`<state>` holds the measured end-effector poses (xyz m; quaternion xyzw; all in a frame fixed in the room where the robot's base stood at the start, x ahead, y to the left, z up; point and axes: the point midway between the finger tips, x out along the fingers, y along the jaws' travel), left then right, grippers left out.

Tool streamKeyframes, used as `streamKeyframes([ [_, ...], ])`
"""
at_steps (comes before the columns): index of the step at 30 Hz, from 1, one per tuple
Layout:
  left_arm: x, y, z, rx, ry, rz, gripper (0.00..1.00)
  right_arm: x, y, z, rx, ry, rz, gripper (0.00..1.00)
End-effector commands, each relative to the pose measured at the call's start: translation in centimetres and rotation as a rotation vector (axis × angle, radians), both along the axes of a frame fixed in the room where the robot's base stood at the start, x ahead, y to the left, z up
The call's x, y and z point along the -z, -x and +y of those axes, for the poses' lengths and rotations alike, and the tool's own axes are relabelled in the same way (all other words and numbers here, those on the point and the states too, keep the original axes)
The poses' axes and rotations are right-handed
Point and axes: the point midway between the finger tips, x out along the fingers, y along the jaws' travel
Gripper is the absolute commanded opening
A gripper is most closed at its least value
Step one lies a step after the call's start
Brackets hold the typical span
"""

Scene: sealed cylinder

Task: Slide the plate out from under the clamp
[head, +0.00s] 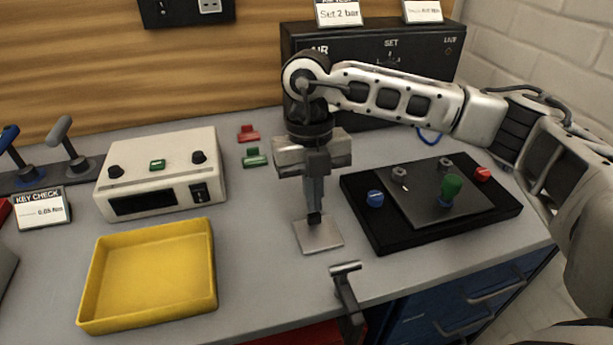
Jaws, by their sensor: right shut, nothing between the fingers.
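A small thin grey metal plate (320,238) lies flat on the grey bench near its front edge. A dark clamp (349,305) with a metal bar handle on top stands at the bench edge, just in front and to the right of the plate. In this view a strip of bench shows between the plate and the clamp's handle. My right gripper (315,218) points straight down with its fingers shut and empty. Its tips are at the far part of the plate; I cannot tell whether they touch it. My left gripper is not in view.
A yellow tray (150,318) and a white control box (205,142) stand to the left. A black base with knobs (390,240) lies to the right. A black AIR panel (445,75) stands behind my arm. Red (249,134) and green (255,158) pieces lie behind.

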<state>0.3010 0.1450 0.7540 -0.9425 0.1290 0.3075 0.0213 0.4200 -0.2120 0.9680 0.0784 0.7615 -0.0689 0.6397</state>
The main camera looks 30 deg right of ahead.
Motion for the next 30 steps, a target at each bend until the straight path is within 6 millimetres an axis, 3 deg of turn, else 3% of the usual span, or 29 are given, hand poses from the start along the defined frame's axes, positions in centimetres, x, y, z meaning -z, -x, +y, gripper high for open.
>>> streamKeyframes([
  [6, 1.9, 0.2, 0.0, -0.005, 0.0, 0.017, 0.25, 0.2, -3.5, -0.6, 0.006, 0.003, 0.0, 0.0],
  [18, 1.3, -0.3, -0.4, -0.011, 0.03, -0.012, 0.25, 0.0, -10.3, -1.9, 0.002, 0.002, -0.001, 0.0],
  [30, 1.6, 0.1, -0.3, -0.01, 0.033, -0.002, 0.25, -0.1, -11.8, -2.4, -0.001, 0.003, 0.0, 0.0],
])
